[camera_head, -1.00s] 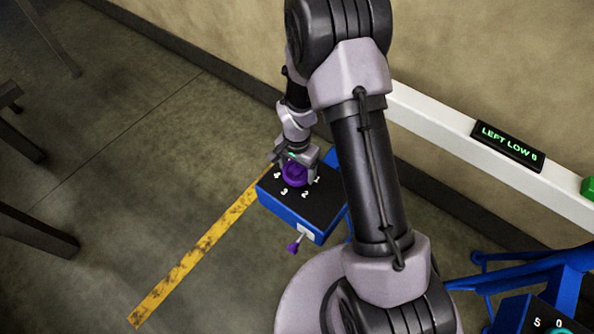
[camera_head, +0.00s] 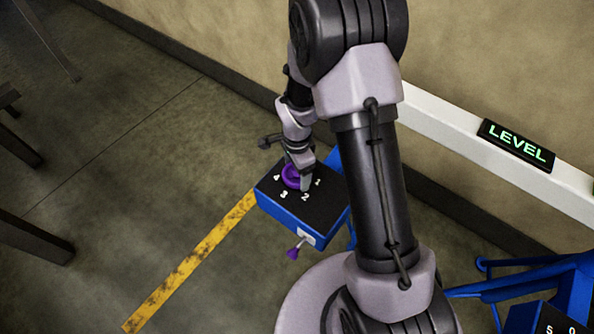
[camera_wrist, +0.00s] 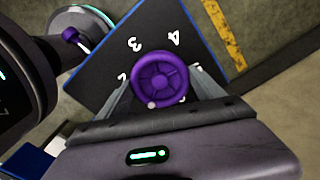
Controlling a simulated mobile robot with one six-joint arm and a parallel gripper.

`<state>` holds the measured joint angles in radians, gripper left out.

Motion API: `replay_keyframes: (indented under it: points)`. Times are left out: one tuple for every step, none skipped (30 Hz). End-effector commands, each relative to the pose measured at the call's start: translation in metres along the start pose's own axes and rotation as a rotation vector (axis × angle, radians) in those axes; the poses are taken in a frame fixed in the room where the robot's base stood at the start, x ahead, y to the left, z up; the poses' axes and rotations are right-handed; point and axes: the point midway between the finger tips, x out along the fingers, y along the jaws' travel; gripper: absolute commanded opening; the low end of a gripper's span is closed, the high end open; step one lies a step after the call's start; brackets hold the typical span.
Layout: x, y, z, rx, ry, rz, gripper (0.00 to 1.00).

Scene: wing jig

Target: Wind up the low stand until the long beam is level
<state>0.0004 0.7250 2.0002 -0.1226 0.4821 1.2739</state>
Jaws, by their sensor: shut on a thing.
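A purple hand wheel (camera_wrist: 160,79) sits on the dark top of the blue stand box (camera_head: 283,215), among white numbers. My gripper (camera_head: 297,177) is shut on the wheel; in the wrist view its two fingers lie on either side of it. A small purple-knobbed lever (camera_head: 293,253) sticks out of the box's front side; a purple knob also shows in the wrist view (camera_wrist: 70,34). The long white beam (camera_head: 436,128) runs along the wall. The display (camera_head: 517,143) on it reads "LEVEL" in green.
A second blue stand (camera_head: 575,280) with a numbered box is at the lower right. A worn yellow strip (camera_head: 190,265) lies on the floor left of the box. Dark legs stand at the far left. The floor between is clear.

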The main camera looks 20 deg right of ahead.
Motion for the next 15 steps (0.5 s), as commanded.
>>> replay_keyframes:
  points:
    - [0.0002, 0.0004, 0.0001, 0.003, 0.000, 0.001, 0.36]
    - [0.0001, 0.0004, 0.0002, 0.004, 0.000, 0.001, 0.36]
    - [0.0001, 0.0004, 0.0002, 0.005, 0.000, 0.001, 0.36]
    - [0.0000, 0.0004, 0.0002, 0.005, 0.000, 0.001, 0.36]
    - [0.0000, 0.0005, 0.0002, 0.006, 0.000, 0.001, 0.36]
    - [0.0000, 0.0005, 0.0002, 0.006, 0.000, 0.001, 0.36]
    - [0.0000, 0.0004, 0.0002, 0.005, 0.000, 0.001, 0.36]
    - [-0.0001, 0.0004, 0.0002, 0.005, 0.000, 0.001, 0.36]
    - [-0.0001, 0.0004, 0.0002, 0.005, 0.000, 0.001, 0.36]
    - [-0.0001, 0.0004, 0.0002, 0.005, 0.000, 0.001, 0.36]
    - [-0.0001, 0.0004, 0.0002, 0.005, 0.000, 0.001, 0.36]
    - [-0.0001, 0.0004, 0.0002, 0.005, 0.000, 0.001, 0.36]
    - [-0.0001, 0.0004, 0.0002, 0.005, 0.000, 0.001, 0.82]
    - [-0.0001, 0.0004, 0.0002, 0.005, 0.000, 0.001, 0.88]
    - [-0.0001, 0.0003, 0.0002, 0.005, 0.000, 0.001, 0.96]
